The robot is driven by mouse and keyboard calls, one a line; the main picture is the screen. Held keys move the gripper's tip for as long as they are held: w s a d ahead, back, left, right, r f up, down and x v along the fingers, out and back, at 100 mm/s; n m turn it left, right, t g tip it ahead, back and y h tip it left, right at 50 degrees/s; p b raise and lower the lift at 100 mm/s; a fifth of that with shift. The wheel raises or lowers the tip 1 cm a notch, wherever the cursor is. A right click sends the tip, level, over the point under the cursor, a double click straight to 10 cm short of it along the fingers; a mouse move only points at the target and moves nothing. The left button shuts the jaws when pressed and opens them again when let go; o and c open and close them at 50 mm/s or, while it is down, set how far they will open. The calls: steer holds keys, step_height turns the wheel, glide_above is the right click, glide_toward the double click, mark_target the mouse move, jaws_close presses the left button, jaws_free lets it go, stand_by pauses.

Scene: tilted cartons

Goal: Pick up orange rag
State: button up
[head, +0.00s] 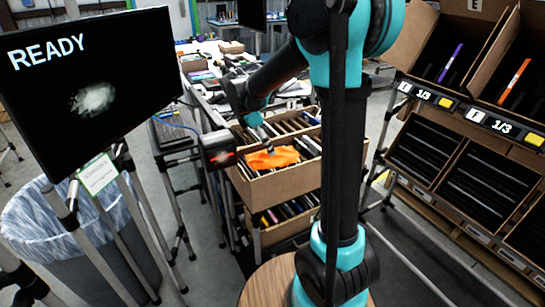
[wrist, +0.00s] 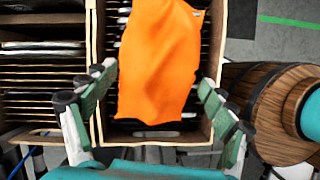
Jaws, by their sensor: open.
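The orange rag (head: 272,158) lies crumpled on top of a tilted brown carton (head: 262,190) in the middle of the head view. In the wrist view the rag (wrist: 160,62) is spread over dark slotted contents inside the carton (wrist: 214,105). My gripper (wrist: 157,98) is open, with one green-grey finger on the left and one on the right of the rag's lower part. Nothing is between the fingers that I can tell is held. In the head view my gripper (head: 262,140) is beside and above the rag, partly hidden by my arm.
A carton of dark items (wrist: 42,75) adjoins at left in the wrist view. A wooden round piece (wrist: 280,110) is at right. In the head view a READY screen (head: 90,85) and lined bin (head: 60,225) stand left; a shelf of cartons (head: 455,170) stands right.

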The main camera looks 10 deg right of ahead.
steer(key=x, duration=0.4)
steer(key=shift+d, duration=0.1)
steer(key=shift+c, duration=0.2)
steer(key=c, duration=1.1)
steer(key=shift+r, duration=0.1)
step_height(320, 180, up, 20)
steer(key=shift+f, duration=0.1)
